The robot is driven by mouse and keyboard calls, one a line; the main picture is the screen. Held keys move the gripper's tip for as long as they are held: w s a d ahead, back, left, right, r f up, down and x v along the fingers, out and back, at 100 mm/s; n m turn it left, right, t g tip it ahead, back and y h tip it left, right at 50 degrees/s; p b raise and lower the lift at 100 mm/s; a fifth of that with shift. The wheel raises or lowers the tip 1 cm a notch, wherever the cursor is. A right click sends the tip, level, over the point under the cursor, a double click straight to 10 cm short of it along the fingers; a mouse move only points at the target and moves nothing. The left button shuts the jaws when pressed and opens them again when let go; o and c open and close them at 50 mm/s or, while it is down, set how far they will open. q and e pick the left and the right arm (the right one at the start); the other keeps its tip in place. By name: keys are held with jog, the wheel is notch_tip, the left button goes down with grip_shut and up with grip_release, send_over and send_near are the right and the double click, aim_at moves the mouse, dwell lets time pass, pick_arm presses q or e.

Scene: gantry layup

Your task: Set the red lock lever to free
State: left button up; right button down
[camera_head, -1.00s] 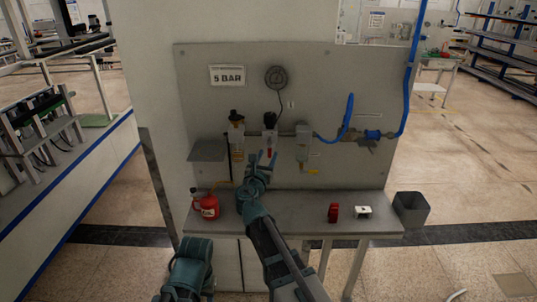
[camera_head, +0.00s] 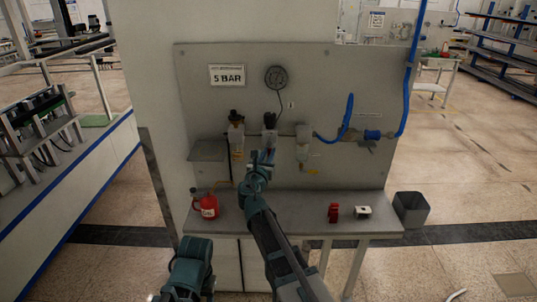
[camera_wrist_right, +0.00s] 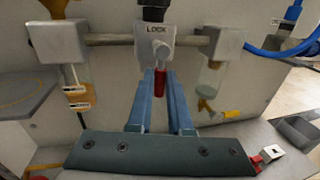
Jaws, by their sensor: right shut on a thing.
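The red lock lever (camera_wrist_right: 161,82) hangs down from a pivot on the grey regulator block (camera_wrist_right: 158,46) marked LOCK, in the right wrist view. My right gripper (camera_wrist_right: 161,75) is shut on the lever, with one blue finger on each side of it. In the head view my right gripper (camera_head: 262,158) reaches up to the middle unit on the panel and hides the lever there. Of my left arm, only a part shows at the bottom left of the head view; its gripper is not in view.
Filter units (camera_head: 236,138) and (camera_head: 303,148) flank the regulator, joined by a pipe. A gauge (camera_head: 275,77) and a 5 BAR sign (camera_head: 227,75) are above. A red oil can (camera_head: 208,206), a red object (camera_head: 333,212) and a white block (camera_head: 362,212) stand on the bench (camera_head: 290,222).

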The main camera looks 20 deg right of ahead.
jog(key=shift+a+r+m, duration=0.1)
jog(key=shift+m, duration=0.2)
jog(key=shift+w+a+r+m+g+y+p, duration=0.15)
jog(key=shift+a+r+m+y+p, duration=0.4)
jog(key=shift+m+p, duration=1.2)
jog(key=shift+w+a+r+m+g+y+p, duration=0.1)
jog(key=shift+a+r+m+g+y+p, duration=0.5)
jog(key=shift+m, duration=2.05)
jog(key=shift+w+a+r+m+t+y+p, duration=0.25)
jog(key=shift+m+y+p, duration=0.6)
jog(key=shift+m+p, duration=1.05)
jog(key=shift+s+d+m, duration=0.1)
jog(key=shift+s+m, duration=0.05)
jog(key=shift+m, duration=0.35)
jog(key=c, duration=0.8)
grip_release()
jog(key=shift+c, duration=0.2)
jog(key=shift+s+r, duration=0.1)
jog(key=p+v, duration=0.2)
jog(key=v, duration=1.1)
jog(key=shift+s, duration=0.25)
